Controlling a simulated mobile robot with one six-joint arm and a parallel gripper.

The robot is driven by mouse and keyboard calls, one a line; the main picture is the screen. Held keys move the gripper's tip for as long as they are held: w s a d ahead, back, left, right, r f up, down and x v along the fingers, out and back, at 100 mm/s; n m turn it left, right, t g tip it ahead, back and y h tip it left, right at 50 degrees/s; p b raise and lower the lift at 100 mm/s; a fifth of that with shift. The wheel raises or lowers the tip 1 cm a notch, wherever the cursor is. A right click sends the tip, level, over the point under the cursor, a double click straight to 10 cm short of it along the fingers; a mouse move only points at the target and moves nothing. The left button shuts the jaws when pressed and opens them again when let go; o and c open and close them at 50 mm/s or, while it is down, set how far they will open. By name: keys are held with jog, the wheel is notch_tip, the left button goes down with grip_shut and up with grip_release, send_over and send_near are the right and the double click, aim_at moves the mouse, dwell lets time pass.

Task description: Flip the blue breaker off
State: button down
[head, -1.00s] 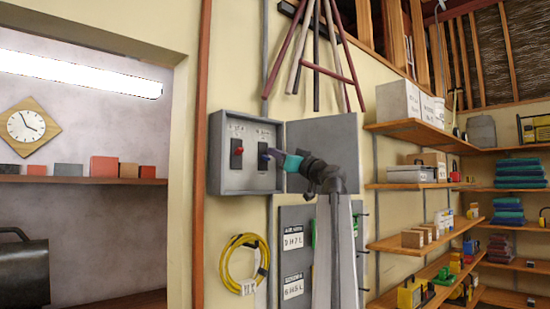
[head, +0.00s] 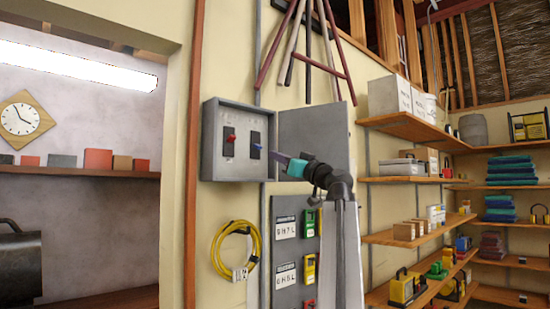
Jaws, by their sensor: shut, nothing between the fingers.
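An open grey breaker box (head: 210,150) hangs on the wall, its door (head: 325,135) swung out to the right. Inside are two switches on dark plates. The red breaker (head: 230,140) is on the left and the blue breaker (head: 256,147) on the right. The small blue lever shows near the middle of its plate; I cannot tell whether it is up or down. My gripper (head: 276,157) is shut and empty, just right of and slightly below the blue breaker. It seems to be apart from the lever. My arm comes up from below, in front of the door.
Below the box are a coiled yellow cable (head: 222,262) and a grey board (head: 260,287) with labels and coloured devices. Loaded shelves (head: 400,240) stand to the right. Poles (head: 308,60) hang above.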

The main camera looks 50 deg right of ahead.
jog(key=shift+s+a+f+b, duration=0.1)
jog(key=shift+s+f+b, duration=0.4)
jog(key=shift+s+f, duration=0.4)
